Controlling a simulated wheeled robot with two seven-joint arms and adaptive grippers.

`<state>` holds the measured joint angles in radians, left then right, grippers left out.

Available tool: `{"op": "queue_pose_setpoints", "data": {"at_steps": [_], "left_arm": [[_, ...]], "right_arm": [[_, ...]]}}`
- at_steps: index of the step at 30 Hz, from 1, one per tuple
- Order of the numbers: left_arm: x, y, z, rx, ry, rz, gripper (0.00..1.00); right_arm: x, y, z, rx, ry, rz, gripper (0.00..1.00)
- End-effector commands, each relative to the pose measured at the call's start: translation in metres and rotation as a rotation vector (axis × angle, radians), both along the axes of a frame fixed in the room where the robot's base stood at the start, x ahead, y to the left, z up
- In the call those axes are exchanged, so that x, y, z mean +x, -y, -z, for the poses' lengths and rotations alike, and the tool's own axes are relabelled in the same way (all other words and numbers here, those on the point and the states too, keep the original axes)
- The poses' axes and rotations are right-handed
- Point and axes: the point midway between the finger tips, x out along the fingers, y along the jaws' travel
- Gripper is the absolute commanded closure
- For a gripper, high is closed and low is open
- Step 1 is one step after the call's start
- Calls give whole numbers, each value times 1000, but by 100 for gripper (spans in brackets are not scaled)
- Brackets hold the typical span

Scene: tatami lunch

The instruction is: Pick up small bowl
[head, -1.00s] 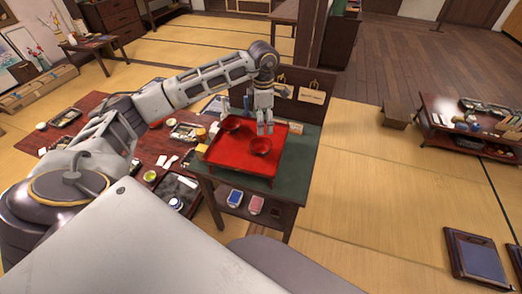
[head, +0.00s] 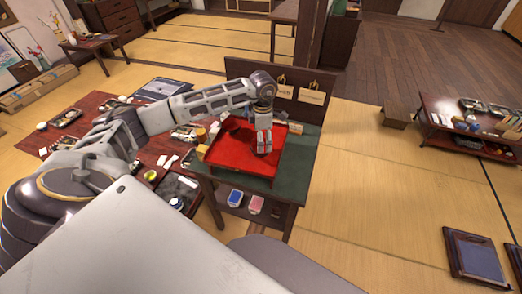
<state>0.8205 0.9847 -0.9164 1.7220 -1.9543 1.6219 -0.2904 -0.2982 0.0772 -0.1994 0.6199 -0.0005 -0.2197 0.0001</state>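My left gripper (head: 264,147) reaches down over the right part of the red tray (head: 228,158), which stands on a small green-topped table. Its fingers point down and look close together, but whether they are open or shut cannot be made out. The front red bowl, seen on the tray earlier, is hidden behind the gripper. A second dark red bowl (head: 233,126) sits at the tray's back left, just below my forearm. My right gripper is not in view.
The green table (head: 296,160) has a brown back panel with tags. Small items stand along the tray's left side. A low red table (head: 125,140) with dishes lies to the left. Tatami floor to the right is open (head: 350,190).

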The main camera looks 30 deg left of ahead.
Motion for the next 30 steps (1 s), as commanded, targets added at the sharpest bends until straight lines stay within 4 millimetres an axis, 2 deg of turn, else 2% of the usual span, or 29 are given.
{"op": "queue_pose_setpoints", "data": {"at_steps": [6, 14, 21, 30], "left_arm": [[0, 0, 3, 0, 0, 0, 0], [-1, 0, 5, 0, -1, 0, 0], [-3, -4, 25, 0, -3, -2, 0], [-3, -4, 53, -1, 0, 0, 0]], "right_arm": [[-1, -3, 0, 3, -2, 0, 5], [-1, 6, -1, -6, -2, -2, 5], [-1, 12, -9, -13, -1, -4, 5], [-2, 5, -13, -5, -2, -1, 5]]}}
